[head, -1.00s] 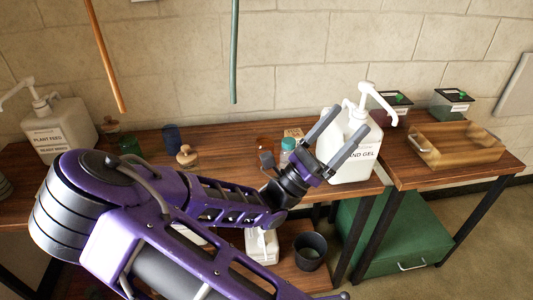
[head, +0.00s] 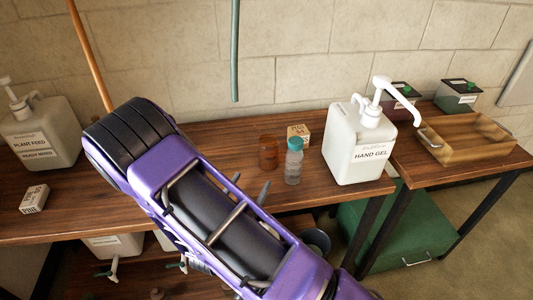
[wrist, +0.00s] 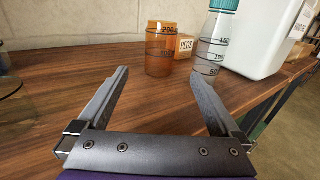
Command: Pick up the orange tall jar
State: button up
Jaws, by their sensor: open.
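The orange tall jar (head: 268,153) stands upright on the wooden table, see-through and marked with dark graduation lines. In the wrist view the orange jar (wrist: 161,45) is straight ahead, beyond the fingertips and between their lines. My gripper (wrist: 160,74) is open and empty, low over the tabletop. In the head view my gripper (head: 250,186) is mostly hidden behind my purple arm, with only the finger ends showing, short of the jar.
A clear bottle with a teal cap (head: 293,162) stands close right of the jar. A small box (head: 298,132) is behind them. The white hand gel pump (head: 357,150) is further right, by a wooden tray (head: 455,155). The tabletop before the jar is clear.

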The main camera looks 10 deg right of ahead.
aim_at(265, 159)
jog(key=x, duration=0.9)
jog(key=shift+w+d, duration=0.2)
jog(key=shift+d, duration=0.05)
jog(key=x, duration=0.5)
jog(key=shift+f+b, duration=0.15)
jog(key=shift+b, duration=0.25)
jog(key=shift+c, duration=0.2)
jog(key=c, duration=1.5)
